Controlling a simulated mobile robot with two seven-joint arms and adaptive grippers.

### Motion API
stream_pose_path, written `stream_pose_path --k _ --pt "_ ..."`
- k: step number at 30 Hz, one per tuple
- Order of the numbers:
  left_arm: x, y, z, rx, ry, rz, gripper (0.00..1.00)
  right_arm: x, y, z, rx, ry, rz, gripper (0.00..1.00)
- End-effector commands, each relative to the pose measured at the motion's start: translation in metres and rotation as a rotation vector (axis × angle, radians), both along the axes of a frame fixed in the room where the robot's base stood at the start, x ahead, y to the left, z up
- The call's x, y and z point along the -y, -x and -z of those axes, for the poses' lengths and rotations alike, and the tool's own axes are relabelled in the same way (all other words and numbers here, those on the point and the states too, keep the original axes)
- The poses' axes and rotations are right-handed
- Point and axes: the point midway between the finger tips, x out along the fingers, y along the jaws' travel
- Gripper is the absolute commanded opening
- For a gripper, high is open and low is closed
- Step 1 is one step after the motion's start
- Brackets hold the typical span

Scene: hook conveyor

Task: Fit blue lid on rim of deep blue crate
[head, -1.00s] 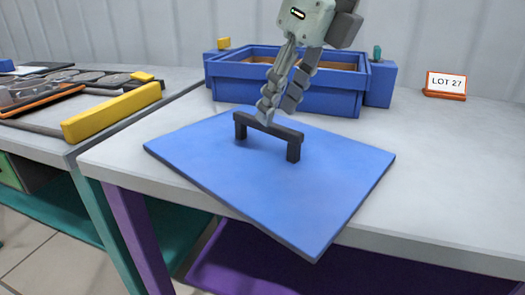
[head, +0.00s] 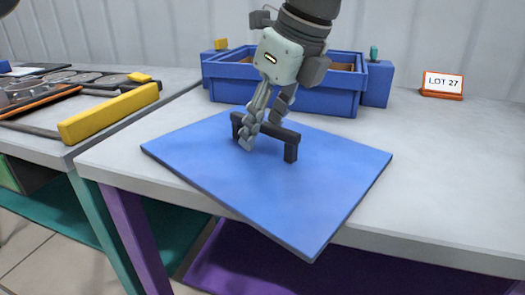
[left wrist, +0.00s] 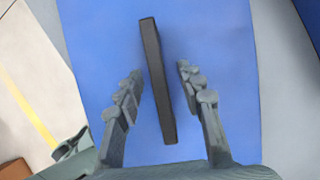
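The blue lid (head: 320,190) is a flat panel lying on the grey table, its front corner sticking out past the table's front edge. A dark bar handle (head: 283,134) stands up from its middle. My left gripper (head: 258,135) is at the handle with its fingers apart. In the left wrist view the handle (left wrist: 156,80) runs between the two fingers (left wrist: 160,95), with a gap on each side. The deep blue crate (head: 300,100) stands behind the lid, partly hidden by my gripper; its top is open and shows a brown inside. My right gripper is not in view.
Blue blocks flank the crate, the right one (head: 377,84) with a teal knob. A LOT 27 sign (head: 442,85) stands at the back right. The table right of the lid is clear. A yellow bar (head: 110,112) edges the neighbouring table at left.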

Motion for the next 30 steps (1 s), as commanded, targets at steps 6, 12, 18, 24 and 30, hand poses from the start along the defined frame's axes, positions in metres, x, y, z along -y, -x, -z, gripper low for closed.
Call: stream_pose_path --k 6,12,18,24,30 --pt "0.0001 0.0001 0.0021 0.0 0.0 0.0 0.38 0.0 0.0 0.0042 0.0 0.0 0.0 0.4" --pt "0.0001 0.0001 0.0033 0.0 0.0 0.001 0.38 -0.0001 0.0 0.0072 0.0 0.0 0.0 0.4" --pt "0.0001 0.0002 0.0042 0.0 0.0 0.001 0.38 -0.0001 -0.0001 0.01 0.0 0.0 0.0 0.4" --pt "0.0001 0.0002 0.0037 0.0 0.0 0.001 0.38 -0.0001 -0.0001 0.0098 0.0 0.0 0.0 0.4" --pt "0.0001 0.0001 0.0038 0.0 0.0 0.001 0.26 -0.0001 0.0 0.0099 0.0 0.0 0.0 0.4"
